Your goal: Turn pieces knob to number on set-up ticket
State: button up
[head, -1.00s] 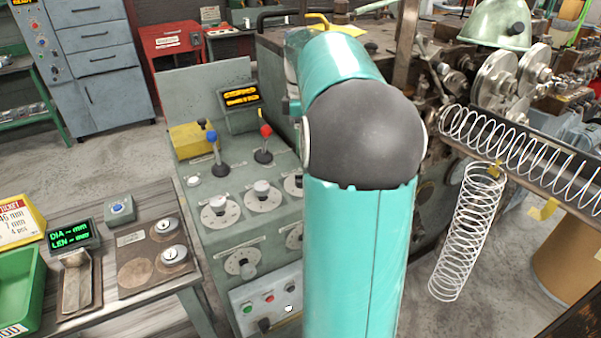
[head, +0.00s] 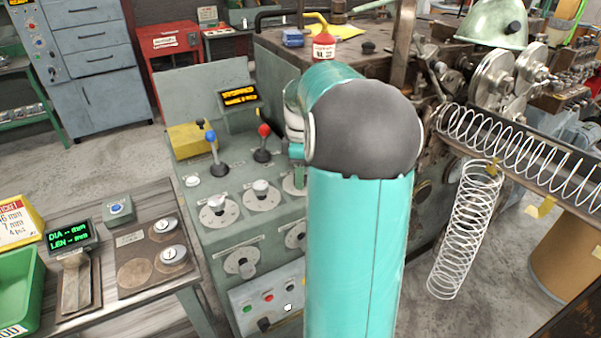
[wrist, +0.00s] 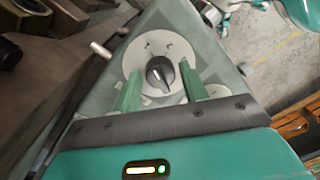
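In the wrist view my gripper (wrist: 159,80) is open, its two green fingers apart. A dark knob with a white pointer line (wrist: 160,73) shows between the fingers, on a round pale dial (wrist: 144,55); I see no finger touching it. I cannot tell which panel knob it is. Other dial knobs show there, such as the upper left one (head: 218,203). The set-up ticket (head: 15,225) is cut off at the left edge; its bottom line looks like 4 pcs.
A blue lever (head: 211,137) and a red lever (head: 264,131) stand behind the dials. An orange-lit display (head: 239,96) is behind them. A bench with a green bin (head: 20,290) and a gauge display (head: 70,236) is at left. Springs (head: 465,230) hang at right.

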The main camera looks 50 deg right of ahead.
jog(key=c, duration=0.6)
jog(key=shift+m, duration=0.4)
jog(key=m, duration=0.6)
jog(key=shift+t, duration=0.3)
jog(key=m, duration=0.6)
jog(key=shift+m, duration=0.4)
jog(key=m, duration=0.3)
jog(key=shift+s+a+t, duration=0.1)
jog(key=shift+t, duration=0.2)
jog(key=m, duration=1)
jog(key=shift+h, duration=0.3)
jog(key=shift+m, duration=0.3)
